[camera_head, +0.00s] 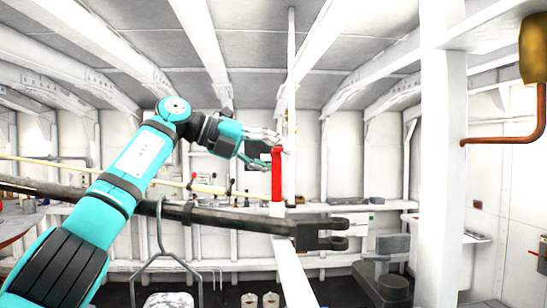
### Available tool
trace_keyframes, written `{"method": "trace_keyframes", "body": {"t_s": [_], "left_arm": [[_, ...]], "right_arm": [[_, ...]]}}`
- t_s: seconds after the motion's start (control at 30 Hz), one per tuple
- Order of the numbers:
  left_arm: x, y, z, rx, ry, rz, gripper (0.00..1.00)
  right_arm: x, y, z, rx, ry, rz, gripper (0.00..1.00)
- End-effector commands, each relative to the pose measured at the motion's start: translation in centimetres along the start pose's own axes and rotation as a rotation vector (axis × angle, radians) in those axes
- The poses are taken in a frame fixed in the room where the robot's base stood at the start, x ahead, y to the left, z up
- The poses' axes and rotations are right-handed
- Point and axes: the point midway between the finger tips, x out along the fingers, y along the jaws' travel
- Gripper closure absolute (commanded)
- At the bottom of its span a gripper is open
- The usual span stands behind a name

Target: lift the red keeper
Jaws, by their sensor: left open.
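The red keeper (277,176) is an upright bright red bar in the middle of the camera_head view. Its lower end meets a white post or beam near a dark horizontal bar. My left arm comes in from the left, and my left gripper (273,150) is open at the upper end of the keeper. The fingers are close to the keeper's top, one above and one to its left; I cannot tell whether they touch it. My right gripper is not in view.
A long dark bar (225,219) with a forked end crosses below the keeper, partly behind my arm. A white post (441,160) stands at right. A copper pipe (503,139) is at far right. Shelves with small objects line the back wall.

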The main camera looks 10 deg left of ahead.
Motion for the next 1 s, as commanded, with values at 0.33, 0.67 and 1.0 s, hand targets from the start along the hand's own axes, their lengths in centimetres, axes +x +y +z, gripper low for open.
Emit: {"method": "trace_keyframes", "body": {"t_s": [0.33, 0.67, 1.0], "left_arm": [[-6.7, 0.0, 0.1, 0.000, -0.005, 0.001, 0.57], [-11.4, 0.1, 0.0, -0.001, -0.003, 0.002, 0.57], [-11.9, 0.1, -0.1, -0.001, -0.002, 0.002, 0.57]], "right_arm": [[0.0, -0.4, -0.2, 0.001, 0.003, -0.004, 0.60], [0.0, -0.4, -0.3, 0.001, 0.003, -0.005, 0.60], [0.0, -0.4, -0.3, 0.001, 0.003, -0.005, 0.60]]}}
